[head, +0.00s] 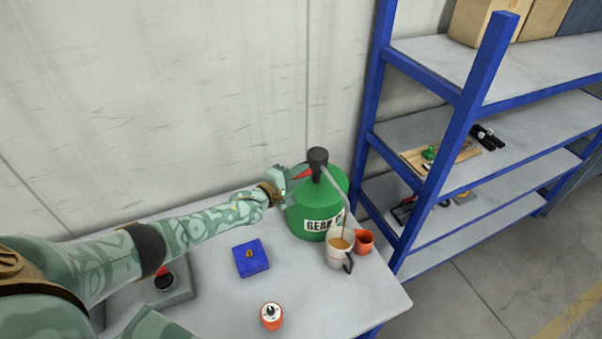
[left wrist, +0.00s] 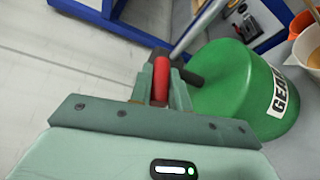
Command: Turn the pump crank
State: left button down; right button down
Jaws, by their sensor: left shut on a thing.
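A green drum (head: 309,219) labelled "GEAR", the rest of the label partly covered, stands at the back of the grey table. It carries a dark pump head (head: 317,157) with a grey spout (head: 334,185) slanting down to the right. The crank's red grip (head: 302,174) is at the left of the pump head. My left gripper (head: 287,181) is shut on it; in the left wrist view the red grip (left wrist: 160,80) sits between the jaws. A pale jug (head: 337,257) with a dark handle stands below the spout and holds brown liquid. My right gripper is not in view.
An orange jug (head: 364,241) stands right beside the pale one. A blue block (head: 250,259) and an orange-and-white round item (head: 271,316) are on the table nearer me. A blue-framed shelf (head: 450,142) stands close at the right. The wall is behind the drum.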

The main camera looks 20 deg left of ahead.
pick_arm(q)
jog(key=shift+a+r, duration=0.1)
jog(key=shift+r, duration=0.1)
dwell(0.3)
jog(key=c, duration=1.3)
grip_release()
jog(key=shift+w+f, duration=0.1)
jog(key=p+v, duration=0.1)
jog(key=v, duration=1.5)
jog(key=shift+a+p, duration=0.1)
jog(key=shift+p, duration=0.2)
